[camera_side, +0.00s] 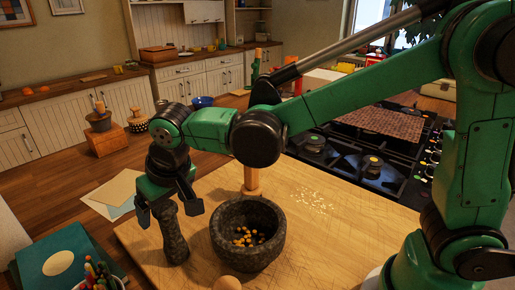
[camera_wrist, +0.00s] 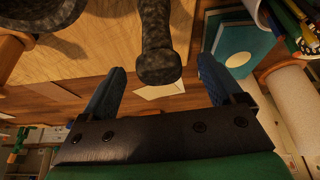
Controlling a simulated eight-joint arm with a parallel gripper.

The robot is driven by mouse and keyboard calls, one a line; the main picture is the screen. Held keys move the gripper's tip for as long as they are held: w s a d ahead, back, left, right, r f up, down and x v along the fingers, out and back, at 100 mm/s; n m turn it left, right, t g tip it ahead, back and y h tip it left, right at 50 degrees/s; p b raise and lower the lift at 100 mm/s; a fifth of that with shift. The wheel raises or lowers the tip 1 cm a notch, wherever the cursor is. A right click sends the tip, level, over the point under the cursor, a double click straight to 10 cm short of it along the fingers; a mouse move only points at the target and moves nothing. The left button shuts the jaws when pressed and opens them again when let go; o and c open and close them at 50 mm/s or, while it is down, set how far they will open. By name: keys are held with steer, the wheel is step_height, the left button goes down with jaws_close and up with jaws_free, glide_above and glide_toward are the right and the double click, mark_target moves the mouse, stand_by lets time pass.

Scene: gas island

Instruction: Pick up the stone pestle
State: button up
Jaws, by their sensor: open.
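The dark stone pestle (camera_side: 173,240) stands upright on the wooden board (camera_side: 310,253), left of the stone mortar in the side view. In the wrist view the pestle (camera_wrist: 157,45) points its rounded knob towards me. My gripper (camera_side: 168,213) is at the pestle's top, with its fingers apart on either side. In the wrist view the open fingers of my gripper (camera_wrist: 160,78) flank the knob, with a gap on both sides. The lower pestle shows below the fingers; its top is partly hidden by my gripper in the side view.
The stone mortar (camera_side: 230,240) holds several yellow bits and stands close right of the pestle. A wooden peg-like piece (camera_side: 251,180) is behind it, and a round tan object (camera_side: 227,283) in front. The gas hob (camera_side: 365,160) lies behind right. A teal book (camera_side: 60,262) is at left.

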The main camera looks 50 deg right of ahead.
mark_target(172, 233)
steer(key=shift+x, duration=1.9)
jaws_close()
